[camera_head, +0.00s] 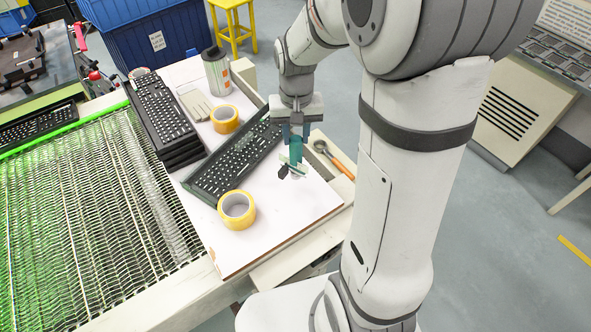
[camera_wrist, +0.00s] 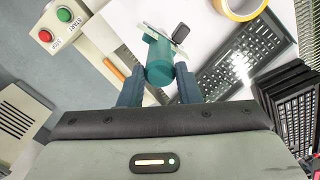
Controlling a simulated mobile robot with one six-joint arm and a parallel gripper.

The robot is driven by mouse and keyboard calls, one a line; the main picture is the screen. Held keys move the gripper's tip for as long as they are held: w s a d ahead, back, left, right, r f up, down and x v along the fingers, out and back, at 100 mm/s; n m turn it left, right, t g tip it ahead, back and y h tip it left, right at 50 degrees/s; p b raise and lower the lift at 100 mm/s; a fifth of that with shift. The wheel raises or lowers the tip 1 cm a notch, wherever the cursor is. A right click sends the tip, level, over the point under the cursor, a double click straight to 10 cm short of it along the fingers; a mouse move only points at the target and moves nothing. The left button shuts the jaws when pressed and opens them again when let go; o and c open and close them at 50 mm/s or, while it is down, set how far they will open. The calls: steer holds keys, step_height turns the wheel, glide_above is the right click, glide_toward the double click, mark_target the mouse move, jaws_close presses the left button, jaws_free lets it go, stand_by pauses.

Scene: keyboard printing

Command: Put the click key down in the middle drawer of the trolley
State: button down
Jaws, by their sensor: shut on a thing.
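The click key (camera_head: 295,152), a teal cylindrical piece with a pale part and a small black piece at its end, is between the fingers of my gripper (camera_head: 296,132). In the wrist view the teal body (camera_wrist: 159,66) sits between the two blue fingers (camera_wrist: 158,82), with the black piece (camera_wrist: 181,33) beyond it. My gripper is shut on it, above the right part of the white work surface (camera_head: 290,215). I cannot make out the trolley or its middle drawer for certain; a pale drawer-like part (camera_head: 290,268) shows below the surface's front edge, partly hidden by my arm.
A black keyboard (camera_head: 235,160) lies left of my gripper. Yellow tape rolls (camera_head: 237,210) (camera_head: 225,119), a stack of keyboards (camera_head: 163,115) and a canister (camera_head: 216,72) share the surface. An orange-handled tool (camera_head: 340,165) lies at right. A mesh conveyor (camera_head: 90,220) runs along the left.

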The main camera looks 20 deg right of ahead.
mark_target(297, 157)
step_height(297, 157, down, 5)
steer(key=shift+d+r, duration=0.1)
steer(key=shift+d, duration=0.05)
step_height(297, 157, down, 4)
steer(key=shift+r+p, duration=0.25)
steer(key=shift+p, duration=0.25)
steer(key=c, duration=1.5)
jaws_free()
steer(key=shift+f, duration=0.15)
steer(key=o, duration=0.4)
steer(key=shift+o, duration=0.2)
